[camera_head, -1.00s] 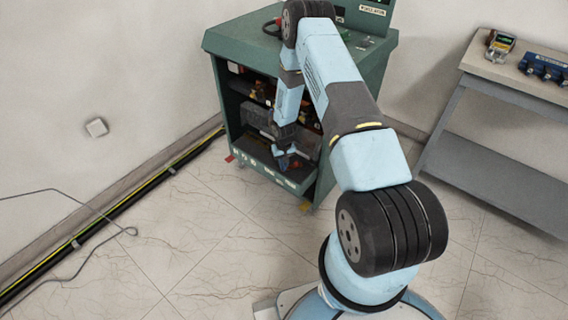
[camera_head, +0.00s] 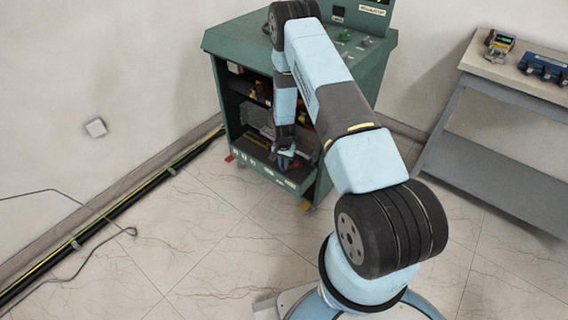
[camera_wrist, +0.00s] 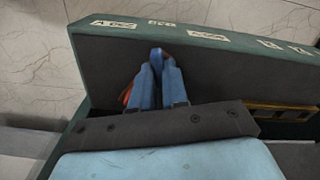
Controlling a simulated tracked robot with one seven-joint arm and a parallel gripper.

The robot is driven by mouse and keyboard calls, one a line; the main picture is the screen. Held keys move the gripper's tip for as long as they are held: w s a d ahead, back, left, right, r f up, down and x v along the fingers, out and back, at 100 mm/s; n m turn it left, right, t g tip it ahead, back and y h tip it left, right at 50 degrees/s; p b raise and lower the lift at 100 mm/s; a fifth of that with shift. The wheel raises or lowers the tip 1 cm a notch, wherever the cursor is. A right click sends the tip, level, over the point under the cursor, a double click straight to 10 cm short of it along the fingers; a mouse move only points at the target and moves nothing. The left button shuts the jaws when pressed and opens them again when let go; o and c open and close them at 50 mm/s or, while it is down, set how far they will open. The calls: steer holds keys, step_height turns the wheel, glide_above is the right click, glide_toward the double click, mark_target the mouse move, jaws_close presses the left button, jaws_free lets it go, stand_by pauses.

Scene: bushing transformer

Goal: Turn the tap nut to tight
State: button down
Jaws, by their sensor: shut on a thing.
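My gripper (camera_wrist: 157,58) is low in the open front of the green cabinet (camera_head: 222,105), by its front ledge (camera_wrist: 97,60). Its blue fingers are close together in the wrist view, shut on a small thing. An orange-red piece (camera_wrist: 125,95) shows just left of the fingers; the rest of it is hidden. I cannot tell from its shape whether it is the tap nut. In the head view my gripper (camera_head: 286,160) is small and points down at the ledge.
The ledge's front edge bears white letter labels (camera_wrist: 208,37). Dark shelves (camera_head: 250,92) with parts stand behind and above my gripper. The floor in front is clear.

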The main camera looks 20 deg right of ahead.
steer(key=m, duration=0.6)
steer(key=shift+a, duration=0.2)
steer(key=m, duration=0.6)
steer(key=shift+w+a+m, duration=0.1)
steer(key=shift+w+m, duration=0.05)
steer(key=shift+m, duration=0.15)
steer(key=m, duration=0.5)
steer(key=shift+r, duration=0.1)
steer(key=shift+m, duration=1.8)
steer(key=shift+d, duration=0.2)
steer(key=c, duration=1.1)
jaws_free()
steer(key=shift+c, duration=0.2)
step_height(320, 180, up, 14)
steer(key=shift+f, duration=0.25)
